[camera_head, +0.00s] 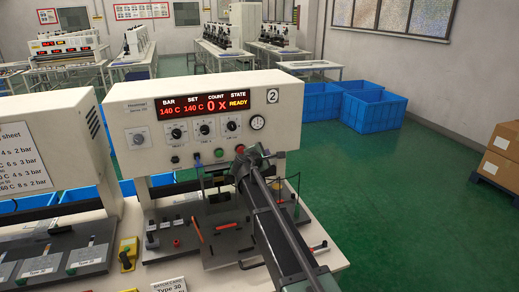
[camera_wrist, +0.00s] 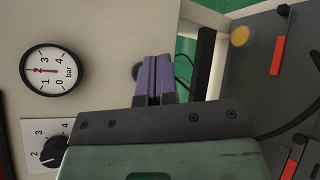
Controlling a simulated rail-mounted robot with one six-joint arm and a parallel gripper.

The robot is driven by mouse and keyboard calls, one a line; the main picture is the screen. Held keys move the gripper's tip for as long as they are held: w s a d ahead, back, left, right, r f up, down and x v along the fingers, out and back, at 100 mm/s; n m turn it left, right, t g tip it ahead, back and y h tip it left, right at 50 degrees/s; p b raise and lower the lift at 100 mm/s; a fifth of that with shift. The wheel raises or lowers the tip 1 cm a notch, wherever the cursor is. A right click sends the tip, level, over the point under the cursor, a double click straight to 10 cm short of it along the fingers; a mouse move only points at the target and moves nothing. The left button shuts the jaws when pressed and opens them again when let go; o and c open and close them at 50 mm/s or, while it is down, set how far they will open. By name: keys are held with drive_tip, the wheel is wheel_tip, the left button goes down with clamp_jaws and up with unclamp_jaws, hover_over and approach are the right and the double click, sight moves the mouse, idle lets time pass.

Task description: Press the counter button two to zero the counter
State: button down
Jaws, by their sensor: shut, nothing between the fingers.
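The machine (camera_head: 140,125) marked 2 has a lit display (camera_head: 205,103); its count reads 0 x and its state READY. I cannot read which one is the counter button. No button shows clearly there.
A pressure gauge (camera_head: 257,122) is at the panel's right; a knob (camera_wrist: 53,150) shows below it in the wrist view. Tools and red-handled parts lie on the dark bed (camera_head: 215,225). Another machine (camera_head: 45,150) stands left. Blue crates (camera_head: 372,112) stand behind on open green floor.

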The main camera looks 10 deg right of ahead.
drive_tip(key=s, duration=0.3)
drive_tip(key=shift+s+d, duration=0.15)
drive_tip(key=shift+d, duration=0.15)
drive_tip(key=s+f+m+g+y, duration=0.3)
drive_tip(key=s+m, duration=0.3)
drive_tip(key=s, duration=0.6)
drive_tip(key=s+f+m+g+y, duration=0.2)
drive_tip(key=s+f+m+g, duration=0.3)
drive_tip(key=s, duration=0.8)
drive_tip(key=s+f+m+g+y, duration=0.3)
drive_tip(key=s+f+m+g, duration=0.1)
drive_tip(key=s, duration=0.9)
drive_tip(key=f+m, duration=0.1)
drive_tip(key=m, duration=0.1)
drive_tip(key=shift+s+a+m+g+y, duration=0.2)
drive_tip(key=shift+m+g+y, duration=0.1)
drive_tip(key=shift+g, duration=0.1)
